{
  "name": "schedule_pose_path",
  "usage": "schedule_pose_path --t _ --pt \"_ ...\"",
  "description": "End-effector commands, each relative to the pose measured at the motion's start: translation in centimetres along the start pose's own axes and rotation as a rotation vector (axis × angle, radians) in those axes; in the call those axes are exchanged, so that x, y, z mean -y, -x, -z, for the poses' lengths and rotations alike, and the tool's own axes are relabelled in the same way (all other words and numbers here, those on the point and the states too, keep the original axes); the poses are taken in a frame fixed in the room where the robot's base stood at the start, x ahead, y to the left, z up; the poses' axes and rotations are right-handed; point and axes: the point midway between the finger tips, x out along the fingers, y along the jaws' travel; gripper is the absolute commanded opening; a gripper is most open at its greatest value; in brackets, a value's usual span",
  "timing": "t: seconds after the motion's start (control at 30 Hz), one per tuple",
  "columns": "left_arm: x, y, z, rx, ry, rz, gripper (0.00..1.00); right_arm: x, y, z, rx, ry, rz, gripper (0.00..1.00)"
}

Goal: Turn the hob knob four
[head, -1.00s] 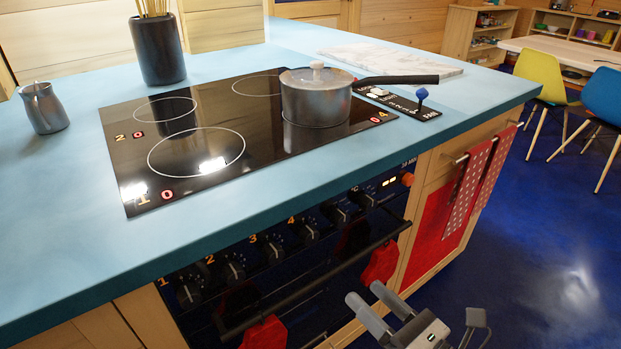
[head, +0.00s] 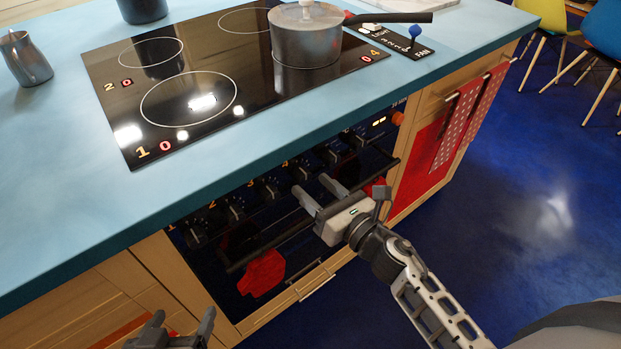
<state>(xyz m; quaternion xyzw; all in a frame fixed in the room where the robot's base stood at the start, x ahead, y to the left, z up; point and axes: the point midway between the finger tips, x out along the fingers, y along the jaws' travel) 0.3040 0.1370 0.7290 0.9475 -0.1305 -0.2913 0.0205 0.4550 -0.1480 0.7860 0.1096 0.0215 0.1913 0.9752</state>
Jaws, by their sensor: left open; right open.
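The hob knob four (head: 302,171) is a dark knob on the black front panel, beside the orange number 4. The other hob knobs, one (head: 195,235), two (head: 235,212) and three (head: 271,192), run down to its left. My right gripper (head: 316,189) is open and empty, its two fingers pointing up toward the panel just below and right of knob four. I see no contact with the knob. My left gripper (head: 184,318) is open and empty at the bottom edge, low in front of the wooden cabinet. The knob's pointer is too small to read.
The black hob (head: 215,100) with a lidded pot (head: 305,45) lies on the blue worktop (head: 60,170), whose edge overhangs the knobs. An oven handle bar with a red mitt (head: 262,274) runs below them. A metal jug (head: 26,58) stands far left.

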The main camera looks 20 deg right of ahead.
Motion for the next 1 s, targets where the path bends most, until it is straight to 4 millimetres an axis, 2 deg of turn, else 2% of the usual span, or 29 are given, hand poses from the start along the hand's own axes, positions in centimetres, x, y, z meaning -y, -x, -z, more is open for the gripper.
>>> schedule_pose_path --t 0.1,0.2,0.5,0.53,0.67,0.7,1.0 --pt "0.0 0.1 0.1 0.002 -0.003 0.001 0.74 0.0 -1.4 -0.1 0.001 0.000 0.000 0.53" --pt "0.0 0.1 0.0 0.003 -0.004 0.002 0.74 0.0 -1.9 0.0 -0.001 0.000 0.001 0.53" --pt "0.0 0.0 0.0 0.003 -0.005 0.002 0.74 0.0 -2.1 0.1 -0.001 0.000 0.001 0.53" --pt "0.0 0.0 0.0 0.003 -0.006 0.002 0.74 0.0 -2.1 0.1 -0.001 0.000 0.001 0.47" --pt "0.0 0.0 0.0 0.003 -0.006 0.002 0.74 0.0 -2.1 0.0 0.000 -0.001 0.000 0.11" --pt "0.0 0.0 0.0 0.003 -0.006 0.002 0.74 0.0 -2.1 0.0 0.000 -0.001 0.000 0.08" --pt "0.0 0.0 0.0 0.003 -0.006 0.001 0.74 0.0 -2.0 0.1 0.001 -0.026 -0.001 0.08"
